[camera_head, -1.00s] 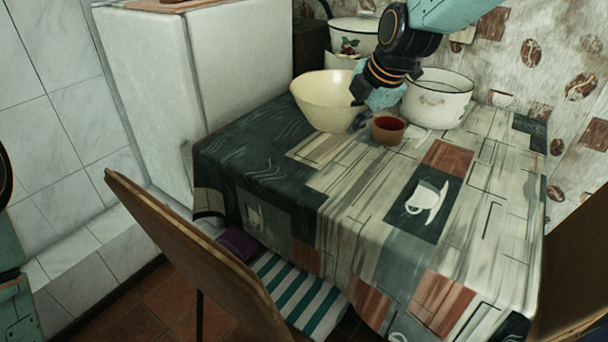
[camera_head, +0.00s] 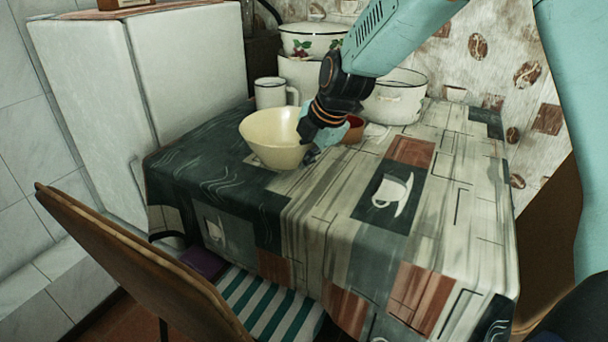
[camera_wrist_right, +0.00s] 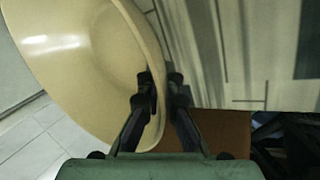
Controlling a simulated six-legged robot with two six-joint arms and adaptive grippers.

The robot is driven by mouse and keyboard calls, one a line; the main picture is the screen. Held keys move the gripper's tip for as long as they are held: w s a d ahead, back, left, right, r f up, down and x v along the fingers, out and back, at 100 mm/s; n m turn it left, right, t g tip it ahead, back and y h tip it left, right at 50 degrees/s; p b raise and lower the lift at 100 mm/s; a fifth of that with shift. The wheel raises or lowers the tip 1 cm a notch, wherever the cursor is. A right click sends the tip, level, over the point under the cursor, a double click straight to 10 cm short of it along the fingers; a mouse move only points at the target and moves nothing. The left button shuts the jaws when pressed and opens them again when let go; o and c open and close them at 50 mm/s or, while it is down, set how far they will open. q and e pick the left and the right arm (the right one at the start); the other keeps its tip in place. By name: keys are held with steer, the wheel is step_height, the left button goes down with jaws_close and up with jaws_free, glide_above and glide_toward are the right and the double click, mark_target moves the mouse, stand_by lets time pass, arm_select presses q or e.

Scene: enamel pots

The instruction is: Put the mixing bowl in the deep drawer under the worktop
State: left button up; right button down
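The cream mixing bowl (camera_head: 268,138) is upright or nearly so, over the far left part of the table. My right gripper (camera_head: 311,154) is at the bowl's right side. In the right wrist view the bowl (camera_wrist_right: 85,65) fills the upper left, and its rim passes between the two close fingers of the right gripper (camera_wrist_right: 162,92), one inside and one outside. The bowl seems to be just above the cloth, but its underside is hard to make out. My left gripper is out of view. No deep drawer or worktop can be made out.
Behind the bowl are a white mug (camera_head: 270,92), a lidded enamel pot (camera_head: 312,40) and a white pot (camera_head: 395,98). A red-brown cup (camera_head: 354,130) is partly behind my gripper. A chair (camera_head: 130,260) stands in front. The table's near part (camera_head: 330,230) is clear.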

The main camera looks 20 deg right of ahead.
step_height(320, 180, down, 3)
steer(key=shift+d+f+b, duration=0.1)
steer(key=shift+d+b, duration=0.05)
steer(key=shift+b, duration=0.35)
steer(key=shift+w+d+f, duration=0.1)
steer(key=shift+w+f, duration=0.1)
steer(key=shift+f, duration=0.15)
steer(key=shift+s+r, duration=0.1)
steer(key=shift+r, duration=0.1)
steer(key=c, duration=2)
jaws_free()
steer(key=shift+f, duration=0.3)
steer(key=o, duration=0.5)
steer(key=shift+s+r, duration=0.1)
